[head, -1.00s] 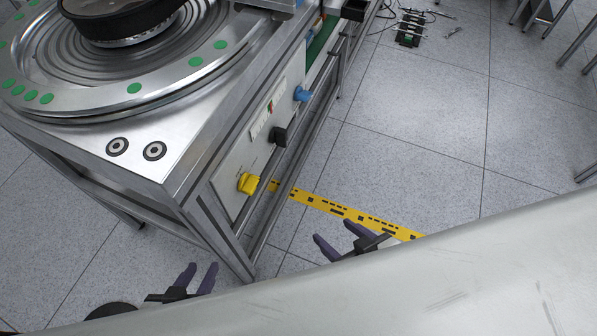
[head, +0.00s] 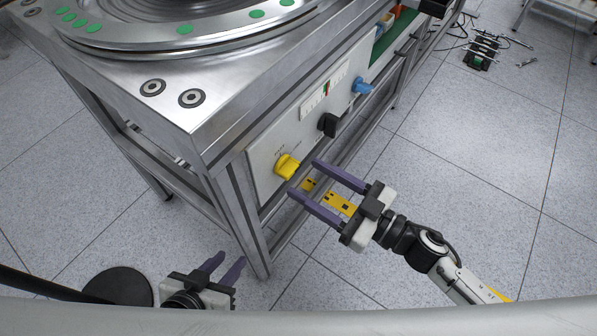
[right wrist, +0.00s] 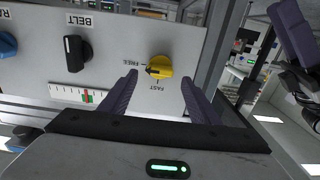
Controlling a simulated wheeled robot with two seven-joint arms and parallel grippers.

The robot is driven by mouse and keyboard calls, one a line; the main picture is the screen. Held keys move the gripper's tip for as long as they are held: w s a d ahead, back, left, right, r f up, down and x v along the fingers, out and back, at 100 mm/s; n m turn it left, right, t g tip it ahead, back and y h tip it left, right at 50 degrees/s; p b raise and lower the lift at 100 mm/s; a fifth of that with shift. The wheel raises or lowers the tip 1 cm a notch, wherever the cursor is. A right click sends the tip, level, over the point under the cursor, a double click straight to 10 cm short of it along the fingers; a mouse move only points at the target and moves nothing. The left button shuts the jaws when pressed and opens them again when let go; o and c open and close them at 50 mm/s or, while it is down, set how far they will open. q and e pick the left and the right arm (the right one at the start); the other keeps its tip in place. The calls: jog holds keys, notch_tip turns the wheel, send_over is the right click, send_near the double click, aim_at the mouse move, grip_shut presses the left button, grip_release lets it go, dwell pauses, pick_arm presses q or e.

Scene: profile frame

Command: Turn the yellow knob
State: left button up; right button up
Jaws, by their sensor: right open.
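The yellow knob (head: 287,167) sits at the near end of the white control panel on the side of the metal bench.
A black knob (head: 327,125) and a blue knob (head: 362,86) stand further along the panel. A metal rail runs along the bench below the panel. A large round turntable (head: 180,30) lies on top. The tiled floor to the right is mostly clear.

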aim_at(294, 171)
jog(key=shift+x, duration=1.95)
jog(key=c, duration=1.1)
jog(key=shift+o, duration=0.2)
